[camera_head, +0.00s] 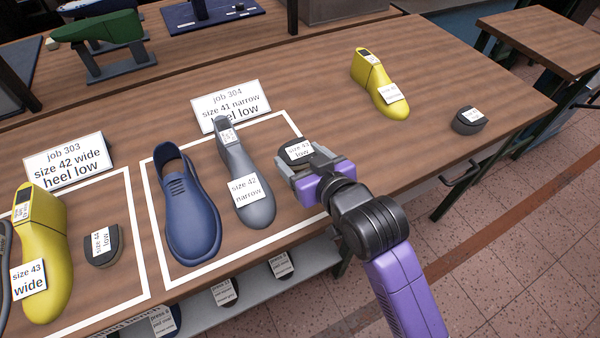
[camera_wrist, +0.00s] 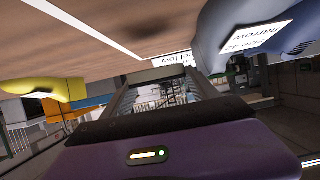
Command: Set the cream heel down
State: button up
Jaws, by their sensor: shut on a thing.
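My gripper (camera_head: 308,166) is shut on a small heel piece (camera_head: 295,150) with a white label reading size 43 low. The heel's visible edge looks dark; I cannot make out a cream colour. It is at the right side of the job 304 white outline, right of the grey last. Whether it touches the table is hidden by the jaws. In the wrist view the two jaws (camera_wrist: 158,92) reach forward, and the heel between them is not clearly visible.
Inside the job 304 outline lie a blue shoe (camera_head: 187,210) and a grey last (camera_head: 245,180) labelled size 42 narrow. Job 303 holds a yellow last (camera_head: 42,245) and a heel (camera_head: 103,246). Another yellow last (camera_head: 375,85) and dark heel (camera_head: 468,121) stand right, with bare table between.

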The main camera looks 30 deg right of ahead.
jog(key=shift+f, duration=2.7)
jog(key=shift+f, duration=0.1)
jog(key=shift+f, duration=0.1)
jog(key=o, duration=1.4)
jog(key=shift+c, duration=0.2)
jog(key=shift+r, duration=0.2)
jog(key=b+v, duration=0.1)
jog(key=v, duration=1.1)
